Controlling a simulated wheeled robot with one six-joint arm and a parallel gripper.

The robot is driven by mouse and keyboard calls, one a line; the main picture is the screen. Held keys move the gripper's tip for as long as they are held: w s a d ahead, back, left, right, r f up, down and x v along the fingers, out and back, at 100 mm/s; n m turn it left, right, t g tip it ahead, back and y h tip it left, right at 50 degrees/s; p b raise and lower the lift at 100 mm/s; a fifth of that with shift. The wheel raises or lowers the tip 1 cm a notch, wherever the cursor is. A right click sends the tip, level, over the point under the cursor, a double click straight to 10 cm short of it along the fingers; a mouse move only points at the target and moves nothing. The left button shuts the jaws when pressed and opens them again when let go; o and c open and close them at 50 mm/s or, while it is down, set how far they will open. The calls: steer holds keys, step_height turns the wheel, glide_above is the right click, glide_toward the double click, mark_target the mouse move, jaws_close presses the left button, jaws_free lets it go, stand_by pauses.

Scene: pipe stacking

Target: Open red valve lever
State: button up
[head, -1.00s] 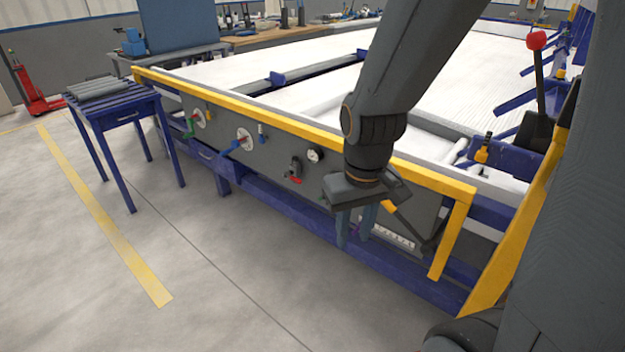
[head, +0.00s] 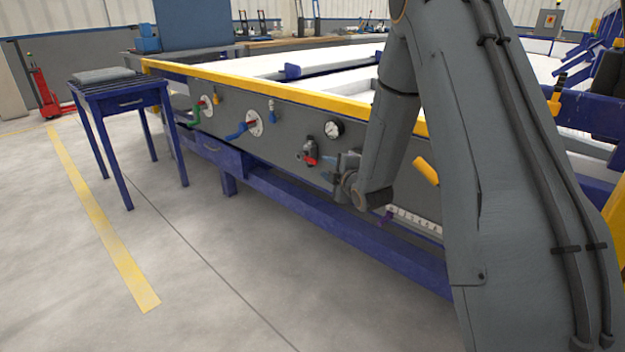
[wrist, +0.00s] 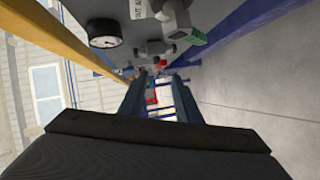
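The red valve lever (head: 311,161) is a short red handle on a grey valve on the dark side panel, below and left of the gauge in the head view. My gripper (head: 341,167) is just right of it, fingers pointing left towards the valve, with a small gap apparently between them and the lever. In the wrist view my gripper (wrist: 160,92) shows two fingers apart, with nothing clearly held between them. Small red patches lie beyond the fingers there; I cannot tell which is the lever. My arm covers part of the panel to the right.
The round gauge (head: 333,129) is above the valve. A blue lever (head: 237,132) and a green lever (head: 196,114) are further left on the panel. The yellow rail (head: 290,87) runs along the top and a blue beam (head: 290,199) below. The floor in front is clear.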

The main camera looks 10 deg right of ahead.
mark_target(313, 162)
steer(key=shift+w+a+f+n+t+y+b, duration=0.25)
steer(key=shift+w+a+f+n+t+b, duration=0.45)
steer(key=shift+w, duration=1.1)
steer(key=shift+w+a+f+n+t+y+b, duration=0.15)
steer(key=shift+w+f+n+b, duration=0.25)
steer(key=shift+w+b, duration=1.05)
steer(key=shift+w+a+f+n+t+y+b, duration=0.3)
steer(key=shift+w+f+n+b, duration=0.3)
steer(key=shift+w, duration=1.5)
steer(key=shift+c, duration=0.3)
jaws_close()
